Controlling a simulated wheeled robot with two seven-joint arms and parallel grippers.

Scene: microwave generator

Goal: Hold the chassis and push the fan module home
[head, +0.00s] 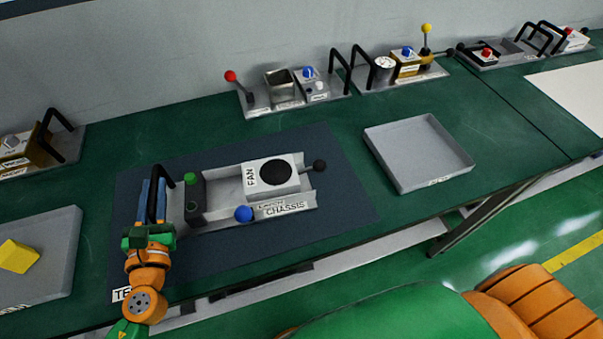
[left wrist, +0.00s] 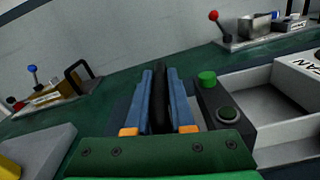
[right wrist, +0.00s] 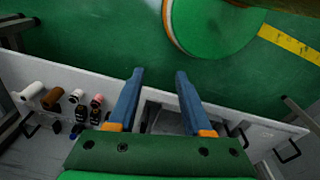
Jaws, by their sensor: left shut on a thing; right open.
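The grey chassis (head: 285,208), labelled CHASSIS, lies on a dark mat mid-table. The white fan module (head: 252,189), with a black round fan on top, sits in its right part; a bare stretch of the bay shows to its left. A dark knob (head: 319,166) stands at the right end. My left gripper (head: 157,185) is shut on the black chassis handle (left wrist: 160,95) at the left end. My right gripper (right wrist: 157,75) is open and empty, seen only in the right wrist view, over the floor and a low shelf.
An empty grey tray (head: 428,185) stands right of the mat. A tray with a yellow block (head: 17,256) is at the left. Fixtures with knobs and handles line the back wall. Small bottles (right wrist: 75,105) stand on the low shelf.

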